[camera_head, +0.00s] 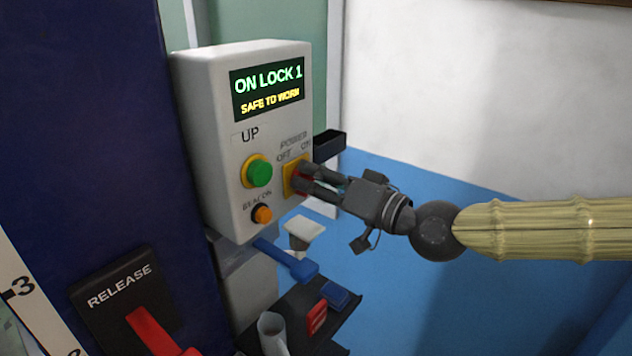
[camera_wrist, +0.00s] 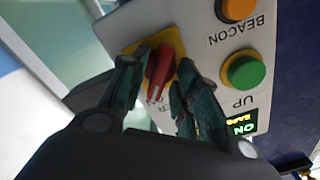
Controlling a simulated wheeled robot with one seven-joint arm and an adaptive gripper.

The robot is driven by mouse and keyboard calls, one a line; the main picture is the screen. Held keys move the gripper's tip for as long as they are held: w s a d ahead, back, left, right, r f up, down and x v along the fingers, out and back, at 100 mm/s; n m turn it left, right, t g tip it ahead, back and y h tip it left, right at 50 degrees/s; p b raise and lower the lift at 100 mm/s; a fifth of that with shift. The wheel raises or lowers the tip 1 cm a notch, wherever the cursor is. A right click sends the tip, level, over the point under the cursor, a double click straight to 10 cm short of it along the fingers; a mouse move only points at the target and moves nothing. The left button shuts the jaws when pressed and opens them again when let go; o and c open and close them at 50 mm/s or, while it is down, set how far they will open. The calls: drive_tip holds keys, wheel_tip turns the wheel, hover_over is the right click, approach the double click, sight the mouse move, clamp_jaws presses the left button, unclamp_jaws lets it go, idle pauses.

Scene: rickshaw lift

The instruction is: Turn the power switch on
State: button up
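The power switch is a red knob (camera_wrist: 161,66) on a yellow plate (camera_head: 289,178), on the right of the white control box (camera_head: 206,95). OFF is printed to its upper left and ON to its upper right. My gripper (camera_head: 305,180) is at the switch, reaching in from the right. In the wrist view the knob stands between my two dark fingertips (camera_wrist: 162,68), one on each side. Whether both press on it cannot be told. In the head view the fingers cover most of the knob, so its setting is unclear there.
The box's display (camera_head: 268,88) reads ON LOCK 1, SAFE TO WORK. A green UP button (camera_head: 259,173) and an orange BEACON button (camera_head: 263,214) sit left of the switch. A red RELEASE lever (camera_head: 150,330) is lower left. A black tray (camera_head: 290,310) holds tools below.

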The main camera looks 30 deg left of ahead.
drive_tip(key=shift+a+f, duration=0.1)
idle(0.3)
drive_tip(key=d, duration=1.2)
drive_tip(key=shift+s, duration=0.45)
